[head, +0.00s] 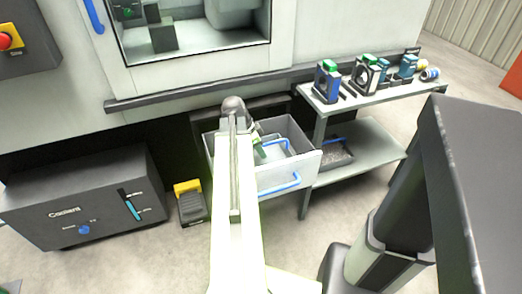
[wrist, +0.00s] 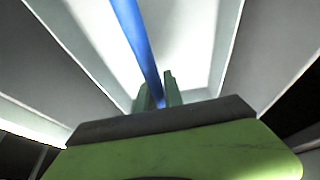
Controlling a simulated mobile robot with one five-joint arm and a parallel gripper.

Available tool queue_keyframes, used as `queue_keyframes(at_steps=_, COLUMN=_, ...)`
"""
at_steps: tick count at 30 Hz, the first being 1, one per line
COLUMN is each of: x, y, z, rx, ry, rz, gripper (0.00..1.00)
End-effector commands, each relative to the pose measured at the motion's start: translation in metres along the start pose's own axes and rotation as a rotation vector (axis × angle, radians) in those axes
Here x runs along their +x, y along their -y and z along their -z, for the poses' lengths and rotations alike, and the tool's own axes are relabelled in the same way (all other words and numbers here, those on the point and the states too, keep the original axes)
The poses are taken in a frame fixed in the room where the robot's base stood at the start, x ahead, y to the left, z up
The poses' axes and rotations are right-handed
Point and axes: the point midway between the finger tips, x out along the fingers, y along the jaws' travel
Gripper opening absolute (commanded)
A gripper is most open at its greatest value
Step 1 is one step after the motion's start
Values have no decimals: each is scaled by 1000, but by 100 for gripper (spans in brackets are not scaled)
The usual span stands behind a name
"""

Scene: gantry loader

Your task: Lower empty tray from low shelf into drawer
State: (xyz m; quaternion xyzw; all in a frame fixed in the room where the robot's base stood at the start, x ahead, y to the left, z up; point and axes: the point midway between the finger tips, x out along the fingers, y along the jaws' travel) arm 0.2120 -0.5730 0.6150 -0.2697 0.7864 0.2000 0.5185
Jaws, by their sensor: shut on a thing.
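The drawer (head: 301,160) is pulled open below the machine, with a blue handle on its front. The light, empty tray (head: 270,154) is within the drawer's outline, between its side walls, with its blue handle upward. My gripper (head: 260,142) is over the drawer, partly hidden by my arm. In the wrist view my gripper (wrist: 159,92) has its two green fingers shut on the blue handle (wrist: 135,35) of the tray (wrist: 192,45). Grey drawer walls show on both sides of the tray. I cannot tell whether the tray touches the drawer floor.
A bench (head: 375,95) with several blue and grey parts stands right of the drawer. Its low shelf (head: 360,163) carries a dark tray (head: 335,153) of grey bits. A yellow-black pedal (head: 190,202) and coolant box (head: 85,200) stand left.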

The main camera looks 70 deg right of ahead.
Motion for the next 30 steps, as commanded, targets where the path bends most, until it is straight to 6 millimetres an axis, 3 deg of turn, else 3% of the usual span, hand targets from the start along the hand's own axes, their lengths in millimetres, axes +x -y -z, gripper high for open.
queue_keyframes(at_steps=21, x=10, y=1, z=-5, rx=-1, ry=-1, rz=0, gripper=0)
queue_keyframes(at_steps=22, x=10, y=1, z=-5, rx=-1, ry=-1, rz=0, gripper=15)
queue_keyframes(at_steps=27, x=9, y=1, z=-5, rx=-1, ry=0, rz=1, gripper=37)
queue_keyframes(at_steps=30, x=9, y=1, z=-5, rx=-1, ry=0, rz=1, gripper=38)
